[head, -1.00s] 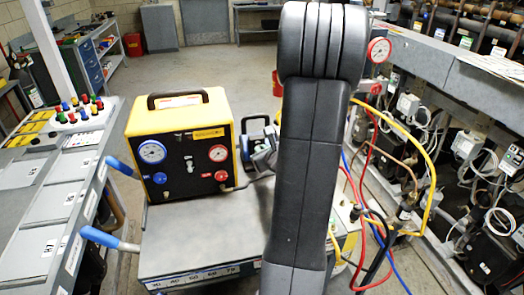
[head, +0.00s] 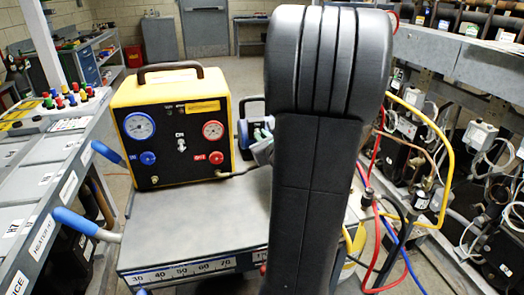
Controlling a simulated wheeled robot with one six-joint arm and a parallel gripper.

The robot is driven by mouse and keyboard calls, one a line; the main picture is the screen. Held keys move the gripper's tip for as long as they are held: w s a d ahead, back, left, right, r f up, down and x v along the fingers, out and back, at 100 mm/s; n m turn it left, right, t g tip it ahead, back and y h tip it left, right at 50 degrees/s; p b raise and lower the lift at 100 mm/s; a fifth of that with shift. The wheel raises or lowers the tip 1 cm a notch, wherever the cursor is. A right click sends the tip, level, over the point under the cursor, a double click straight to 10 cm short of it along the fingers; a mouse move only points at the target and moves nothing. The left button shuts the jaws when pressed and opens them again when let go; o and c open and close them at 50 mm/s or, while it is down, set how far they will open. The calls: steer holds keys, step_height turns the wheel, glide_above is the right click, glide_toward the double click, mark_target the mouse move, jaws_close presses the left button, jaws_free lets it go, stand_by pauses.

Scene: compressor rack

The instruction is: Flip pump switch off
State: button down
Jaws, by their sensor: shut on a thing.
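A yellow box with a black front panel (head: 178,171) stands upright on the grey cart, left of my arm. A small light toggle switch (head: 181,145) sits mid-panel, between two gauges. Its lever position is too small to read, and I cannot tell whether it is the pump switch. A blue and dark machine with a handle (head: 243,133), perhaps the pump, stands behind the box and is partly hidden by my arm. My large dark arm link fills the middle and hides my gripper. A small grey piece shows at the arm's left edge; I cannot tell what it is.
The grey cart top (head: 205,220) is bare in front of the box. Blue handles (head: 75,222) stick out on its left. A grey bench (head: 50,165) runs along the left. Red and yellow hoses (head: 447,170) and the compressor rack (head: 480,65) crowd the right.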

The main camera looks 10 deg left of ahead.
step_height(320, 180, down, 2)
steer(key=t+y+b, duration=0.1)
steer(key=t+b, duration=0.1)
steer(key=b, duration=0.9)
steer(key=shift+t+y+b, duration=0.3)
steer(key=shift+t+b, duration=0.1)
steer(key=shift+b, duration=1.4)
steer(key=shift+r, duration=0.1)
steer(key=c, duration=1.5)
jaws_free()
steer(key=shift+s+d, duration=0.1)
steer(key=p+v, duration=0.1)
steer(key=v, duration=0.4)
steer(key=r+v, duration=0.1)
steer(key=v, duration=0.5)
steer(key=r+p+v, duration=0.1)
steer(key=v, duration=0.4)
steer(key=shift+s+d+f+p, duration=0.1)
steer(key=shift+s+d+p, duration=0.1)
steer(key=shift+s+p, duration=0.2)
